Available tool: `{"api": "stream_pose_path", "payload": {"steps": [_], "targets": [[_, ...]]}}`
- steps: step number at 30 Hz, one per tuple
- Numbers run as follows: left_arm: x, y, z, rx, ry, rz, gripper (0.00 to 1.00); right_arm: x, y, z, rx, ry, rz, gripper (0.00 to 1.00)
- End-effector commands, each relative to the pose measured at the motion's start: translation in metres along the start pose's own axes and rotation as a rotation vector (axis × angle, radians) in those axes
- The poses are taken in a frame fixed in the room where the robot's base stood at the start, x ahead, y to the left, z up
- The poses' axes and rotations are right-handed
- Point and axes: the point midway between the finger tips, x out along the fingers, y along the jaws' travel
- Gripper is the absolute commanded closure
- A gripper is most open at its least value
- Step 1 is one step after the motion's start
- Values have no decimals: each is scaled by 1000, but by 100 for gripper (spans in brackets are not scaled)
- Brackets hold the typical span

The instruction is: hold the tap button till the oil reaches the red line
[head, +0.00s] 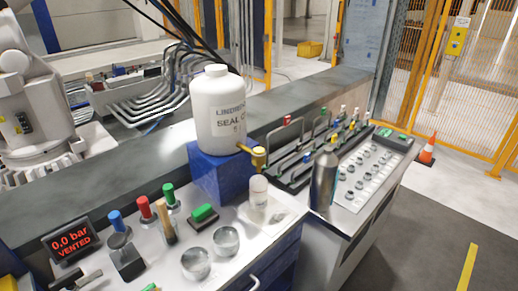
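A large white oil container (220,110) with a lettered label, partly "SEAL O…", stands on a blue block (222,172) on the bench. A brass-yellow tap (257,157) sticks out from its lower right. A small whitish bottle (259,192) stands upright below the tap on a pale tray (280,220). Its oil level and any red line are too small to make out. A green button (204,211) on a dark box sits left of the bottle; I cannot tell whether it works the tap. Neither of my grippers shows.
A steel flask (324,180) stands right of the bottle. Two round glass dishes (196,263) lie in front. Coloured-handled tools (145,208) and a display (70,243) reading "0.0 bar VENTED" stand left. A button panel (370,170) lies at right.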

Motion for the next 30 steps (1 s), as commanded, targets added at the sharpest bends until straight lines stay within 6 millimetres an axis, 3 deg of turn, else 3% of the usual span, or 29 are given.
{"api": "stream_pose_path", "payload": {"steps": [13,22,30], "targets": [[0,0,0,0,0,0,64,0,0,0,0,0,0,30],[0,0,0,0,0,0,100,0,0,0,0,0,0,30],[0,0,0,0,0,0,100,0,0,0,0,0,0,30]]}}
